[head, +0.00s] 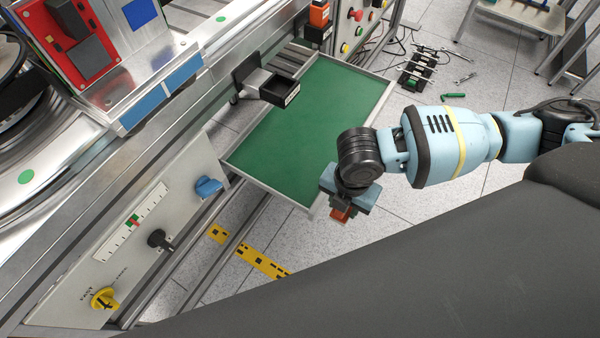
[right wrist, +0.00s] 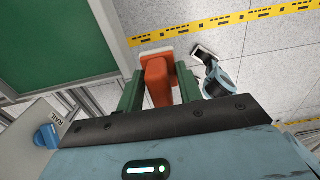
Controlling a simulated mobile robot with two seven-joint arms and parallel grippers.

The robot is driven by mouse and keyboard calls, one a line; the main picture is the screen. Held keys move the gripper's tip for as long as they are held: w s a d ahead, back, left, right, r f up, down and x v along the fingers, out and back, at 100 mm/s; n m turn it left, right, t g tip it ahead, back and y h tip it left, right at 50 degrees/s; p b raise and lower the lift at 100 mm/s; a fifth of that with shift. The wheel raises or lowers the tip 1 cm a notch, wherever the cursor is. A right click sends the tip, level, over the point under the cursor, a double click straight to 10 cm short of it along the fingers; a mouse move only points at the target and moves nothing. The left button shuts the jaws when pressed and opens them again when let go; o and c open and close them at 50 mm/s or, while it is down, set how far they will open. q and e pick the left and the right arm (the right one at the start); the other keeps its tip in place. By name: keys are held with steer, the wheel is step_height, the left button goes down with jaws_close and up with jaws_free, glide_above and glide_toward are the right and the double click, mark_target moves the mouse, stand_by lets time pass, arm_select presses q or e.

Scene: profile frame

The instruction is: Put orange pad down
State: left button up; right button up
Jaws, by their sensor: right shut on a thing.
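My right gripper (head: 342,208) hangs just off the near right corner of the green-topped tray (head: 310,120), beside its rim, above the floor. The orange pad (head: 339,214) shows under the gripper in the head view, partly hidden by it. In the right wrist view, the orange pad (right wrist: 157,82) sits between the two green fingers of the right gripper (right wrist: 160,90), which is shut on it. A pale plate shows behind the pad there. The green tray surface (right wrist: 60,40) fills the upper left of that view.
A black open holder (head: 280,91) juts over the tray's left side; most of the green surface is bare. A panel with a blue knob (head: 208,187) and a yellow knob (head: 104,298) stands left. Yellow marking tape (head: 262,264) lies on the tiled floor below.

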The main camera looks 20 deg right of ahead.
steer(key=shift+w, duration=0.15)
steer(key=w+a, duration=0.1)
steer(key=w, duration=0.3)
steer(key=w+a+f+b, duration=0.1)
steer(key=w, duration=0.3)
steer(key=w+a, duration=0.1)
steer(key=w, duration=0.3)
steer(key=shift+w+a+f+b, duration=0.1)
steer(key=shift+a+f+b, duration=0.05)
steer(key=shift+a+b, duration=0.2)
steer(key=shift+w+a, duration=0.15)
steer(key=shift+w, duration=0.7)
steer(key=shift+w+a+f+b, duration=0.1)
steer(key=shift+w+f+b, duration=0.2)
steer(key=shift+f, duration=0.3)
steer(key=shift+w+a+f+b, duration=0.15)
steer(key=shift+w+f, duration=0.15)
steer(key=shift+f, duration=0.75)
steer(key=o, duration=1)
steer(key=shift+d, duration=0.1)
